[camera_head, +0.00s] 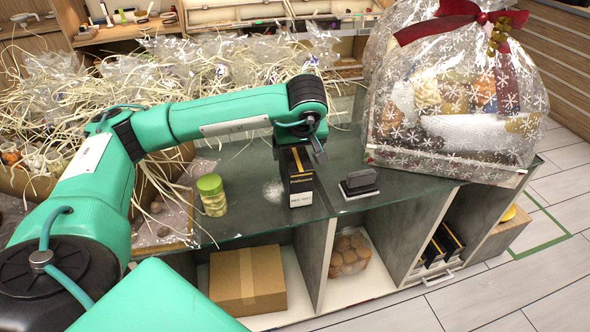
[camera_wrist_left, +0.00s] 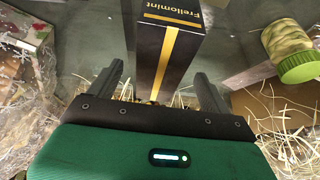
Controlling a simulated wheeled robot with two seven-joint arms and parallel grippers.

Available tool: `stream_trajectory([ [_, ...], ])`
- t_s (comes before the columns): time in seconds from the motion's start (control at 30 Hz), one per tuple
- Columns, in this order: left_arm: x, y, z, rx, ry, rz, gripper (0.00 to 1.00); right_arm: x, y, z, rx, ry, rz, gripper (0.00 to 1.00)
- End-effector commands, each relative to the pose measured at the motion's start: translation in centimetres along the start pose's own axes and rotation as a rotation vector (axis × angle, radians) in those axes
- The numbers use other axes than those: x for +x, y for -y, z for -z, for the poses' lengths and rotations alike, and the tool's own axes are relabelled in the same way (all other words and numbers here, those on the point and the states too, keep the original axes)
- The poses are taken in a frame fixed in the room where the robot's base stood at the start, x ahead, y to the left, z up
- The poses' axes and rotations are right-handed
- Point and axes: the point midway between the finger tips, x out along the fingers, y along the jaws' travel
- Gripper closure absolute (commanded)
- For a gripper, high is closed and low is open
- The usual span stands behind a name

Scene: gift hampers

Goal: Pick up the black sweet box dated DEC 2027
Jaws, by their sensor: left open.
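A black sweet box (camera_head: 301,183) with a gold stripe stands on the glass counter. Its front has a white label with small dark print, too small to read surely. In the left wrist view the box (camera_wrist_left: 170,45) shows the name Frellomint and the gold stripe. My left gripper (camera_head: 302,150) is over the box's upper end. Its open fingers (camera_wrist_left: 158,75) lie on either side of the box, with visible gaps. Other black and gold boxes (camera_head: 443,243) stand in a lower shelf compartment. My right gripper is not in view.
A green-lidded jar (camera_head: 212,195) stands left of the box, and a dark stamp-like block (camera_head: 359,183) stands close on its right. A wrapped hamper (camera_head: 455,110) fills the right end of the counter. Straw and clear wrap (camera_head: 110,90) crowd the left and back.

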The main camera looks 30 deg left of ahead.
Motion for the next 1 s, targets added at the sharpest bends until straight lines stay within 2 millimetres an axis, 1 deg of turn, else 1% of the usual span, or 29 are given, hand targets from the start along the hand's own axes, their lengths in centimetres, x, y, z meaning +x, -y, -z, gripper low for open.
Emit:
stream_trajectory([
  [0.03,0.5,0.0,-0.1,0.001,0.002,0.001,0.18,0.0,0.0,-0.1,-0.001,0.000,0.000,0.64],
  [0.17,1.2,0.0,-0.1,0.001,0.001,0.001,0.18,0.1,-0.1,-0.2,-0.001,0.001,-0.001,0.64],
  [0.23,1.9,0.1,0.0,0.000,0.002,0.002,0.18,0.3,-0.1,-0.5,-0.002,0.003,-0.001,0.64],
  [0.4,4.5,0.2,-0.1,-0.001,0.003,0.002,0.18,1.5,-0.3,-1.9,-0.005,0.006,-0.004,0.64],
  [0.53,5.9,0.1,-0.1,0.001,0.001,0.000,0.18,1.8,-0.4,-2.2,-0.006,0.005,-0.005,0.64],
  [0.63,6.3,0.1,-0.1,0.001,0.001,0.000,0.18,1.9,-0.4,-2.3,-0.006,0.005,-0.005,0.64],
  [1.0,6.3,0.1,-0.1,0.001,0.001,-0.001,0.18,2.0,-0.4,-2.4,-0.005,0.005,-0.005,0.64],
])
